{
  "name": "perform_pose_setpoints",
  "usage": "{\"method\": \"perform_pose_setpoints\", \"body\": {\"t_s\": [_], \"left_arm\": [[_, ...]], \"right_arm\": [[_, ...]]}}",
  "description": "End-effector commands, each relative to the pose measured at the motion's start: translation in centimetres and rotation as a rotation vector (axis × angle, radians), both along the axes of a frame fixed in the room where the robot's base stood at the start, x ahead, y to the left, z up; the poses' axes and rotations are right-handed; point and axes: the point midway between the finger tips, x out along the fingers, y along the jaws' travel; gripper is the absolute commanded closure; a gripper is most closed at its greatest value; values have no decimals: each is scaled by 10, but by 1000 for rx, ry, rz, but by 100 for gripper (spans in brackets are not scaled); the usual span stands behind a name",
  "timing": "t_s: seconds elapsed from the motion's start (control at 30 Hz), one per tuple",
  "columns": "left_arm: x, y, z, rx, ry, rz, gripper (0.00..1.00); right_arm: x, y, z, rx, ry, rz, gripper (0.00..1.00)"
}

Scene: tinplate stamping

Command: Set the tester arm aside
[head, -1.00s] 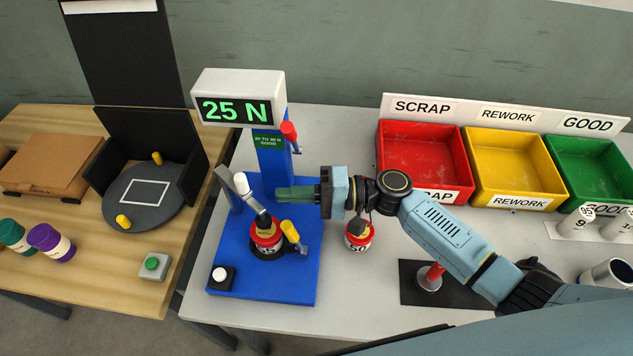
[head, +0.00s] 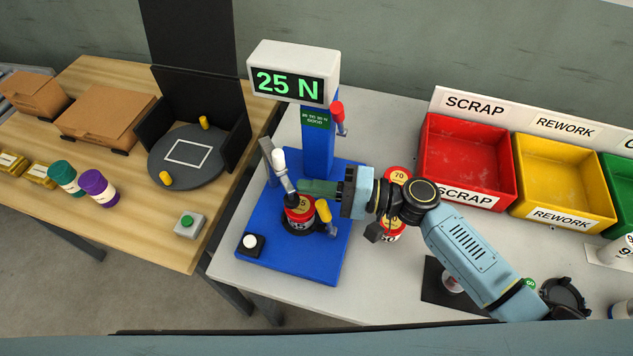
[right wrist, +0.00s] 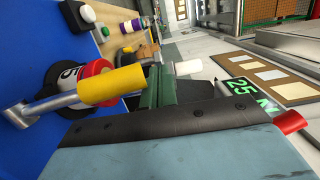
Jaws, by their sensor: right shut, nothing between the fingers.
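The blue tester (head: 318,148) stands on the table with its display (head: 288,83) reading 25 N. Its tester arm (head: 279,162), a grey bar with a white grip, leans over a red can (head: 299,212) on the blue base. The white grip also shows in the right wrist view (right wrist: 187,67). My right gripper (head: 303,188) is shut and empty, its green fingers beside the arm's lower part, just above the can; whether they touch the arm I cannot tell. My left gripper is not in view.
A yellow-gripped lever (head: 324,211) stands beside the can and looms close in the right wrist view (right wrist: 112,86). More red cans (head: 398,176) stand behind my right wrist. Red (head: 465,160) and yellow (head: 563,180) bins are at the right.

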Motion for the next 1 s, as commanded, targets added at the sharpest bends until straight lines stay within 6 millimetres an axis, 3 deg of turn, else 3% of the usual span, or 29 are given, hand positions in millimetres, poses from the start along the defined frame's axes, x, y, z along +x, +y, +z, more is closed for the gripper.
{"method": "perform_pose_setpoints", "body": {"t_s": [0.17,0.33,0.47,0.8,1.0], "left_arm": [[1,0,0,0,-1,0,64],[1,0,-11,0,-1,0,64],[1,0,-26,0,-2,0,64],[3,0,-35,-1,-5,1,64],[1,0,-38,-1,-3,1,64]], "right_arm": [[1,-1,0,-1,0,0,100],[6,-15,-3,-3,-1,1,100],[14,-38,-5,-4,-3,4,100],[-13,-107,-2,-3,1,6,100],[-20,-125,-1,-2,1,7,100]]}}
